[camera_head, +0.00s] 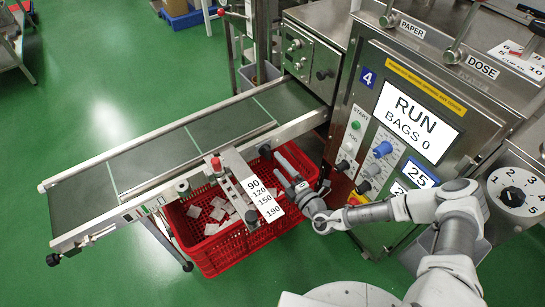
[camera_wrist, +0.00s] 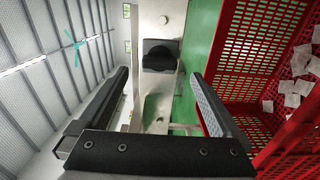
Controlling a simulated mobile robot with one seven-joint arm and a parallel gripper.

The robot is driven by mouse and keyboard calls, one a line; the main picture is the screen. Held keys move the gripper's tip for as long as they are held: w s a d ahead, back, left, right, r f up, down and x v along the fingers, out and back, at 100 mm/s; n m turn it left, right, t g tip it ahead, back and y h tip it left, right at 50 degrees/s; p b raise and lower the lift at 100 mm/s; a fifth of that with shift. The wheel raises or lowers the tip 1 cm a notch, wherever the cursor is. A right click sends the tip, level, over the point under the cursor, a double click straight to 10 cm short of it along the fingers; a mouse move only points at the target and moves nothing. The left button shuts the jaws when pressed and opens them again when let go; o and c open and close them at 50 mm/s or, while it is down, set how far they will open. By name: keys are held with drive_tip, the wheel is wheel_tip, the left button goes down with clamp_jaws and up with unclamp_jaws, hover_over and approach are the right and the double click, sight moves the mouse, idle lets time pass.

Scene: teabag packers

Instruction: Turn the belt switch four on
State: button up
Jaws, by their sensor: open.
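The machine (camera_head: 368,77) bears a blue plate with the number 4. A dark knob-like part (camera_wrist: 160,55), which may be the belt switch, shows on a pale metal surface in the wrist view, ahead of my fingertips and between their lines. A small dark part (camera_head: 265,150) shows under the near edge of the conveyor belt (camera_head: 75,205) in the head view. I cannot read its label or setting. My gripper (camera_head: 280,166) is open and empty beside the belt frame, above the crate's right end. Its two fingers also show in the wrist view (camera_wrist: 158,76), with nothing between them.
A red crate (camera_head: 222,262) with several teabag packets stands below the belt; it fills the right of the wrist view (camera_wrist: 262,80). A scale plate (camera_head: 262,199) and red-topped lever (camera_head: 216,164) stick out near my gripper. The panel screen (camera_head: 412,117) reads RUN, BAGS 0.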

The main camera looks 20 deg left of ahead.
drive_tip(key=p+v, duration=0.1)
drive_tip(key=v, duration=1.1)
